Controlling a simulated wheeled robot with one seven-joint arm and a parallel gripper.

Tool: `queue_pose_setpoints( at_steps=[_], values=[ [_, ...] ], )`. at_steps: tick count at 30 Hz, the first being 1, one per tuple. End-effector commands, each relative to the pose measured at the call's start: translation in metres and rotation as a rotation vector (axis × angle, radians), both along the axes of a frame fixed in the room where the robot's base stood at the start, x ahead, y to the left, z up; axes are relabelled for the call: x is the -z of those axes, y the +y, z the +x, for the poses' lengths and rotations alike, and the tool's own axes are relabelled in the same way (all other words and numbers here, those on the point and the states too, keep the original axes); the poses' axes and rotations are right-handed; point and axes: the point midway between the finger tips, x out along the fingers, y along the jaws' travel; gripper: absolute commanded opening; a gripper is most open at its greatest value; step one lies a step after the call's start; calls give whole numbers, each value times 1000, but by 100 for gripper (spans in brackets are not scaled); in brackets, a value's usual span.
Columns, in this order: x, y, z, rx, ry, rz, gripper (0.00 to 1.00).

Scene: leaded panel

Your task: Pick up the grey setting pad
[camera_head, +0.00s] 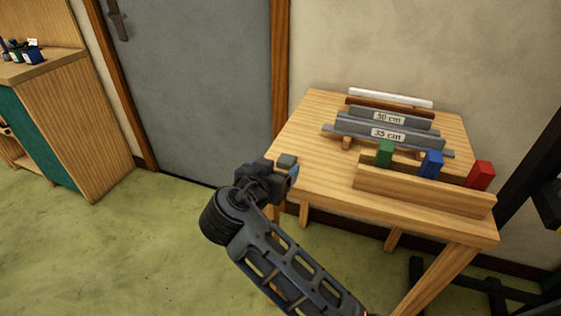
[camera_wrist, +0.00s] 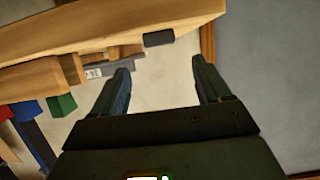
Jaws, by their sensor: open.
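The grey setting pad (camera_head: 287,160) is a small dark grey block at the left corner of the wooden table (camera_head: 315,130). In the wrist view the pad (camera_wrist: 158,38) lies by the table's edge, beyond my fingertips and roughly centred between them. My gripper (camera_head: 284,176) is at the table's left edge, close to the pad and partly overlapping it in the head view. In the wrist view my gripper (camera_wrist: 160,68) is open, with nothing between its fingers. Any gap between fingers and pad is hard to judge.
Grey bars labelled 30 cm (camera_head: 388,118) and 35 cm (camera_head: 388,134) lie on a rack at the table's back. Green (camera_head: 384,154), blue (camera_head: 431,164) and red (camera_head: 479,176) blocks stand by a wooden rail (camera_head: 425,190). A cabinet (camera_head: 90,130) stands far left.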

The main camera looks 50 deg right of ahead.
Motion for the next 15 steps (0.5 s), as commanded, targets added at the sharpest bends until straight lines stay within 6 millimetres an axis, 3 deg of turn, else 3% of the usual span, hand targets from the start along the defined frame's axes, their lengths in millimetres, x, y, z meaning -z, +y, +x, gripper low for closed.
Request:
queue_pose_setpoints(
  at_steps=[15],
  values=[
    [25,-53,21,2,2,0,77]
  ],
)
